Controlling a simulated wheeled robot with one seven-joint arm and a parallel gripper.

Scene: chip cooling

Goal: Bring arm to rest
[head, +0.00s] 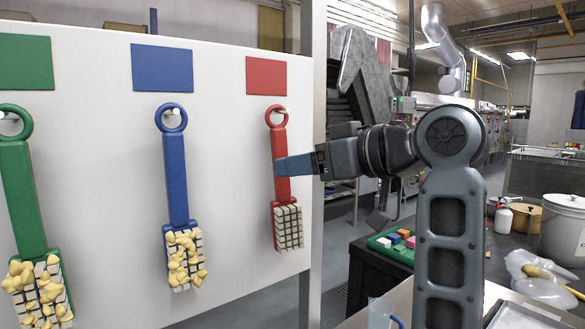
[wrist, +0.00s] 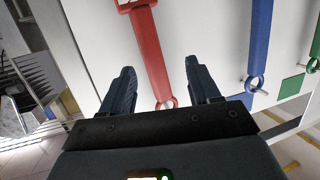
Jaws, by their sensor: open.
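My gripper (head: 279,166) is at the white board, at the red paddle's handle. In the wrist view its two fingers stand apart (wrist: 160,76), with the red handle (wrist: 151,50) showing between them and gaps on both sides. The red paddle (head: 277,140) hangs by its ring from a peg below a red square. Its gridded end (head: 288,228) shows no yellow pieces. The arm is stretched out to the left from its elbow. The head view does not show whether the fingers touch the handle.
A blue paddle (head: 175,180) and a green paddle (head: 22,195) hang to the left, with yellow pieces on their grids. The white board (head: 110,250) ends just right of the red paddle. A dark table at right holds a green tray (head: 380,247), a white pot (head: 563,225) and bags.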

